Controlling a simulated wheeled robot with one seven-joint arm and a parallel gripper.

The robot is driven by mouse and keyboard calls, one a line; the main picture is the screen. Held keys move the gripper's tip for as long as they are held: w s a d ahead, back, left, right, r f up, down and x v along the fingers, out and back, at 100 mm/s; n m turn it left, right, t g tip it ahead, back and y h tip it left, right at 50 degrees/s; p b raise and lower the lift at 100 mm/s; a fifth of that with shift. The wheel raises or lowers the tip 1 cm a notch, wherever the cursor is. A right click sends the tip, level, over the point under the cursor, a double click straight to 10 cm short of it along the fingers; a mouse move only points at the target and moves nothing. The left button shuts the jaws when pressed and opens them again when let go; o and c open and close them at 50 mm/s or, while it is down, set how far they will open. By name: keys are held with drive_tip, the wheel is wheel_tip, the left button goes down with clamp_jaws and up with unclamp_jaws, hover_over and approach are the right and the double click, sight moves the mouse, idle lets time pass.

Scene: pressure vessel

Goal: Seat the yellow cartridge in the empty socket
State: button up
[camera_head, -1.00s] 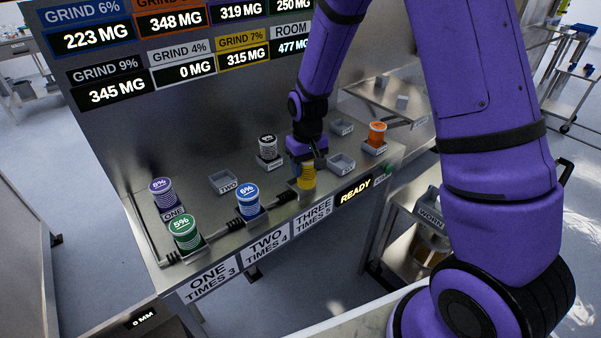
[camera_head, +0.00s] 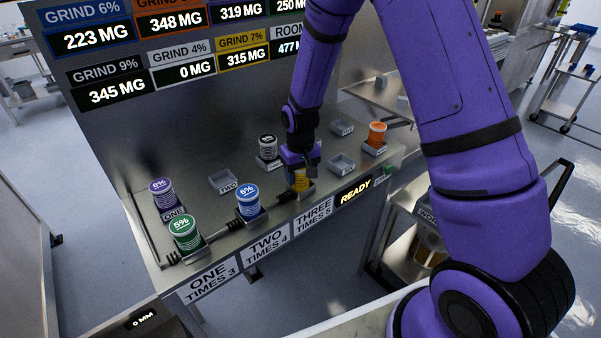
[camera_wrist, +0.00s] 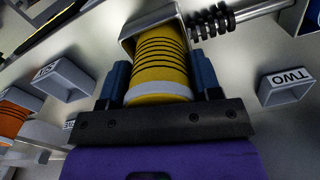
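The yellow cartridge (camera_head: 299,181) with black rings and a pale cap is at the metal socket (camera_head: 307,193) above the THREE TIMES 5 label. My gripper (camera_head: 300,165) is over its cap end. In the wrist view, the blue fingers of my gripper (camera_wrist: 162,88) are on both sides of the cap, closed on the yellow cartridge (camera_wrist: 160,60). The cartridge's far end is between the walls of the socket (camera_wrist: 127,38). I cannot tell whether it touches the bottom. My gripper hides much of the cartridge in the head view.
The blue 6% cartridge (camera_head: 248,200) and green 5% cartridge (camera_head: 185,232) stand in the front row to the left. A purple cartridge (camera_head: 161,191), a black-and-white one (camera_head: 268,147) and an orange one (camera_head: 377,133) stand behind. Empty trays (camera_head: 341,163) lie close to the right.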

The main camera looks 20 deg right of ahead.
drive_tip(key=o, duration=0.3)
drive_tip(key=shift+r, duration=0.15)
wheel_tip(320, 180, up, 12)
drive_tip(key=shift+r, duration=0.1)
idle(0.3)
drive_tip(key=s+d+r+t, duration=0.1)
drive_tip(key=s+d+r, duration=0.1)
drive_tip(key=s+r, duration=0.5)
drive_tip(key=s+d+r+t, duration=0.1)
drive_tip(key=s+d+r, duration=0.1)
drive_tip(key=s+r, duration=0.5)
drive_tip(key=s+d+r+t, duration=0.1)
drive_tip(key=s+r, duration=0.3)
drive_tip(key=s, duration=0.3)
drive_tip(key=s+d+r+m+t, duration=0.1)
drive_tip(key=s+r, duration=0.3)
drive_tip(key=s, duration=0.4)
drive_tip(key=shift+s+d+r+t, duration=0.15)
drive_tip(key=shift+d+r+t, duration=0.1)
drive_tip(key=shift+d+t, duration=0.3)
drive_tip(key=shift+a, duration=0.1)
